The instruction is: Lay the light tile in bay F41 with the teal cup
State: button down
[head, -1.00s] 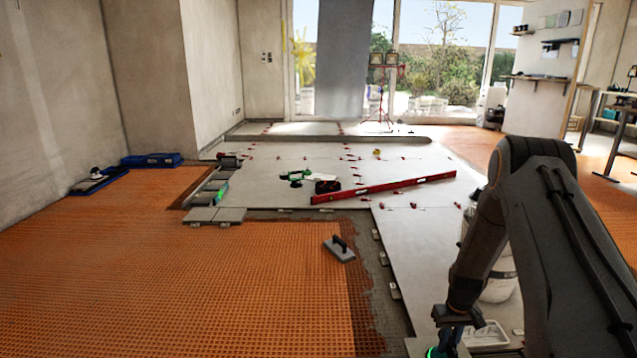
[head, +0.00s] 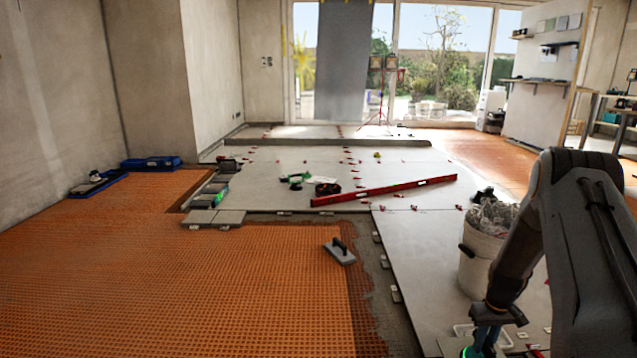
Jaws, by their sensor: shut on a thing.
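My gripper (head: 488,338) is at the bottom right, low over the pale tiled floor. It is shut on the teal cup (head: 471,352), of which only a glowing green-teal edge shows at the picture's lower border. A pale surface (head: 452,346) shows beside the cup. I cannot tell whether it is the light tile held under the cup or the floor. Open floor with orange matting (head: 220,280) and a dark mortar strip lies to the left. No F41 marking is readable, so I cannot tell which part is that bay.
A white bucket (head: 480,262) stands close behind my gripper. A grey trowel (head: 340,254) lies on the matting's right edge. Grey tiles (head: 214,218) lie at the matting's far edge.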

jog(key=d+b, duration=0.6)
jog(key=d, duration=0.9)
jog(key=shift+w+d, duration=0.3)
jog(key=shift+d, duration=0.05)
jog(key=shift+f+b, duration=2.5)
jog(key=shift+f, duration=2.85)
dwell(0.8)
